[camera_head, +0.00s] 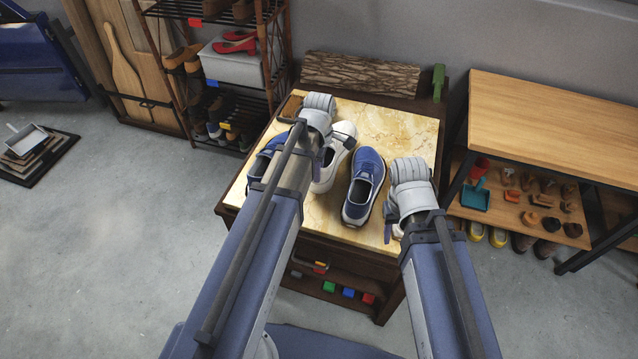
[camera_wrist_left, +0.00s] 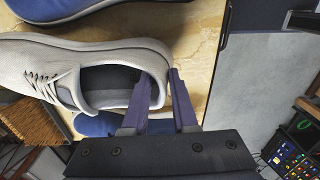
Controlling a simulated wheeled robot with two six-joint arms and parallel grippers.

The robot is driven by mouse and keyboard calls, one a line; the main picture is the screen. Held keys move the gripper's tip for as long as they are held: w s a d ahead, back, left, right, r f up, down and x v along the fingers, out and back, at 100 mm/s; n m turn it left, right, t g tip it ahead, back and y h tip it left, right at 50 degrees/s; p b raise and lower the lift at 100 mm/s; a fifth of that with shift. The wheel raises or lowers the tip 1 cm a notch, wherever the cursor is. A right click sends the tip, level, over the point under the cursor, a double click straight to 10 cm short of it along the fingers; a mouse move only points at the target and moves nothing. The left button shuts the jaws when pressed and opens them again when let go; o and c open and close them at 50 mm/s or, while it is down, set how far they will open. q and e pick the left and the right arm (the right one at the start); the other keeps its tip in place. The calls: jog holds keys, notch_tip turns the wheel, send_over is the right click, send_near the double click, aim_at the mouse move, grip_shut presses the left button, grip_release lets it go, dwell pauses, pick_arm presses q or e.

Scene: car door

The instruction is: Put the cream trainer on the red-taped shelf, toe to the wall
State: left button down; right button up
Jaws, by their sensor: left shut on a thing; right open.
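The cream trainer (camera_head: 343,150) is on or just above the marble-topped table (camera_head: 405,125); I cannot tell if it touches. My left gripper (camera_head: 326,152) is shut on its heel rim; in the left wrist view, the fingers (camera_wrist_left: 157,88) straddle the heel of the trainer (camera_wrist_left: 115,52), whose toe points left. My right gripper (camera_head: 389,232) is open and empty near the table's right edge, beside a blue shoe (camera_head: 364,185). The red tape (camera_head: 194,22) marks the upper visible shelf of the rack (camera_head: 272,60) at the back left. Brown shoes (camera_head: 242,10) stand on that shelf.
Another blue shoe (camera_head: 265,158) lies left of the trainer, partly behind my left arm. Lower rack shelves have blue tape (camera_head: 212,83) and yellow tape (camera_head: 226,126), a grey box (camera_head: 232,68) with red shoes, and more shoes. A wooden bench (camera_head: 560,115) stands right.

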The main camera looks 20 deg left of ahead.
pick_arm(q)
jog(key=shift+f+b, duration=1.95)
jog(key=shift+r, duration=0.15)
jog(key=c, duration=0.7)
grip_release()
notch_tip(320, 180, up, 12)
jog(key=p, duration=1.2)
jog(key=shift+d, duration=0.1)
